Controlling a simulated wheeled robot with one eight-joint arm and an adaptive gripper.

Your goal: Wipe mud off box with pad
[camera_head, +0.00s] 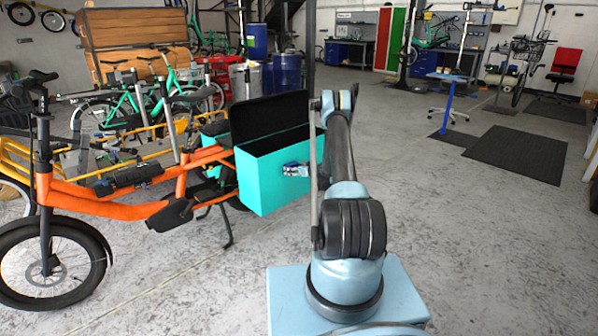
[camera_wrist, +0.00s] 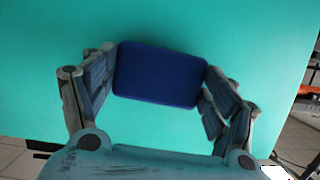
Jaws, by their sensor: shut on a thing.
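The turquoise box (camera_head: 270,180) is mounted at the rear of an orange cargo bike (camera_head: 130,205), with its black lid raised. Its flat side fills most of the wrist view (camera_wrist: 60,50). My gripper (camera_head: 296,169) is at the box's side face in the head view. In the wrist view my gripper (camera_wrist: 160,80) is shut on a dark blue pad (camera_wrist: 160,75), with a finger at each end of it. The pad is close in front of the box face; I cannot tell whether it touches. No mud shows on the visible turquoise surface. Any part behind the pad is hidden.
Other bikes, including a green one (camera_head: 130,100), stand behind the orange bike. Blue barrels (camera_head: 287,72) stand behind the box. A blue stand (camera_head: 447,105) and a dark mat (camera_head: 515,160) are at right. The concrete floor right of my arm is mostly clear.

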